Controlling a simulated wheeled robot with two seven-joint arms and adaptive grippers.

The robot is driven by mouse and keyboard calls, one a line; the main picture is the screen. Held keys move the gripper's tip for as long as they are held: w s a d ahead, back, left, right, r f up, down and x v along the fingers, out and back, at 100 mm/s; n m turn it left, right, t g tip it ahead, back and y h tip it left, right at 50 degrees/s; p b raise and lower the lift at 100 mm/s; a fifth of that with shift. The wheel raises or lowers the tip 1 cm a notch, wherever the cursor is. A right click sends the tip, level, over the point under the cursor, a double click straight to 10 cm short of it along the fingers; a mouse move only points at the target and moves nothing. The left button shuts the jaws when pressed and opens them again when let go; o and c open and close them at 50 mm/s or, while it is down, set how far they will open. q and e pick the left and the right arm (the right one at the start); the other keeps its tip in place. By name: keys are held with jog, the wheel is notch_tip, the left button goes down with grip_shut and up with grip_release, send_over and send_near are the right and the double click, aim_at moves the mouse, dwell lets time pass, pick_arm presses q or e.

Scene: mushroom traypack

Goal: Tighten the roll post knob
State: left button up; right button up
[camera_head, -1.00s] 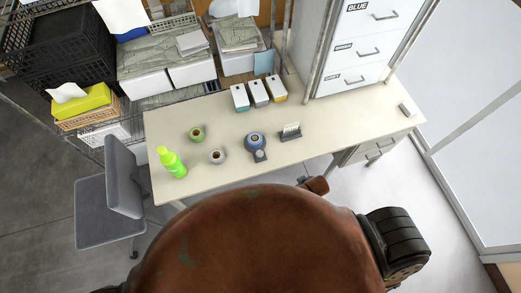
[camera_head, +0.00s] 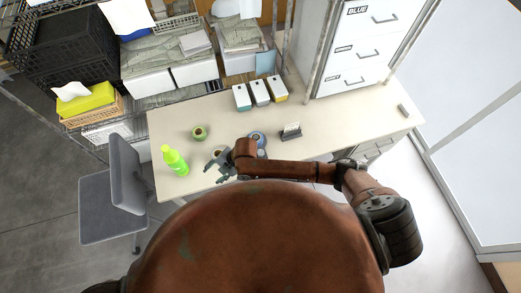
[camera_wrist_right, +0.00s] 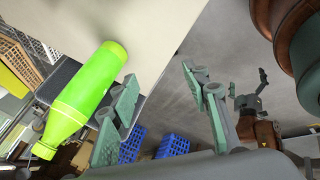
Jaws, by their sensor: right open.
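The right gripper is over the desk's front edge, open and empty, left of the blue device. In the right wrist view its two fingers (camera_wrist_right: 160,78) are spread with nothing between them. My left gripper (camera_wrist_right: 250,92) shows small and dark in that view, away from the desk; its opening is unclear.
A chair (camera_head: 125,180) is left.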

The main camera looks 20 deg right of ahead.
jog(key=d+f+n+g+h, duration=0.1)
jog(key=d+n+h, duration=0.15)
jog(key=n, duration=0.35)
jog(key=r+n+h+p, duration=0.1)
jog(key=n+h, duration=0.3)
jog(key=n, duration=0.3)
send_over(261, 152)
jog(key=shift+a+r, duration=0.1)
jog(key=shift+r, duration=0.1)
notch_tip(261, 152, down, 8)
jog(key=shift+w+r+p, duration=0.1)
jog(key=shift+r+p, duration=0.15)
jog(key=shift+p, duration=0.05)
jog(key=shift+m, duration=0.3)
jog(key=c, duration=1.2)
